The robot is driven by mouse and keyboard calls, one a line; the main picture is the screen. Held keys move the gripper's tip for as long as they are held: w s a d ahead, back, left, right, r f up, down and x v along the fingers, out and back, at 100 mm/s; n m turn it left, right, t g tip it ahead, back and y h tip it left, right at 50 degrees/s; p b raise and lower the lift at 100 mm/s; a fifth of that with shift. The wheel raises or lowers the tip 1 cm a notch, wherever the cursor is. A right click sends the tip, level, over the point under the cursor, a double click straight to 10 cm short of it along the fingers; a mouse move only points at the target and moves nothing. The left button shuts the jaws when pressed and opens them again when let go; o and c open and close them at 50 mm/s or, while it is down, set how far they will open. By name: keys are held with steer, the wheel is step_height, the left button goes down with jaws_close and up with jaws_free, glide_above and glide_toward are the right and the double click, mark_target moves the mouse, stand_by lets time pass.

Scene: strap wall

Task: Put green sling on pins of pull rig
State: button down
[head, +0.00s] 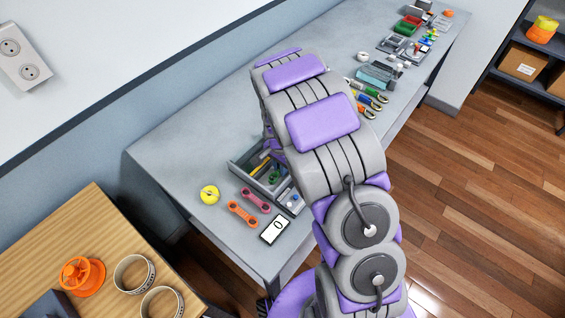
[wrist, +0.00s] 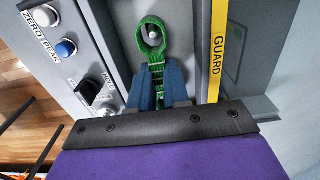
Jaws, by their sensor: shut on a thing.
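The green sling (wrist: 157,62) shows in the wrist view as a woven strap with an eye at its upper end. My gripper (wrist: 158,80) is shut on the sling below this eye, with blue fingers on either side of the strap. A pale round pin (wrist: 153,34) of the pull rig (wrist: 118,30) appears inside the eye. I cannot tell whether the eye is over the pin or only in front of it. The sling's lower end and any other pin are hidden.
The rig's panel carries white and blue buttons (wrist: 66,48) and a black knob (wrist: 88,92) at left. A yellow guard strip (wrist: 217,50) stands close at right.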

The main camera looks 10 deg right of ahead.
steer(key=shift+a, duration=0.65)
steer(key=shift+d, duration=0.7)
steer(key=shift+a, duration=0.1)
steer(key=shift+a, duration=0.35)
steer(key=shift+d, duration=0.1)
steer(key=shift+d+f+p, duration=0.15)
steer(key=shift+d+p, duration=0.2)
steer(key=shift+p, duration=0.1)
steer(key=shift+a, duration=0.1)
steer(key=c, duration=1.4)
jaws_free()
steer(key=shift+a, duration=0.1)
steer(key=o, duration=0.4)
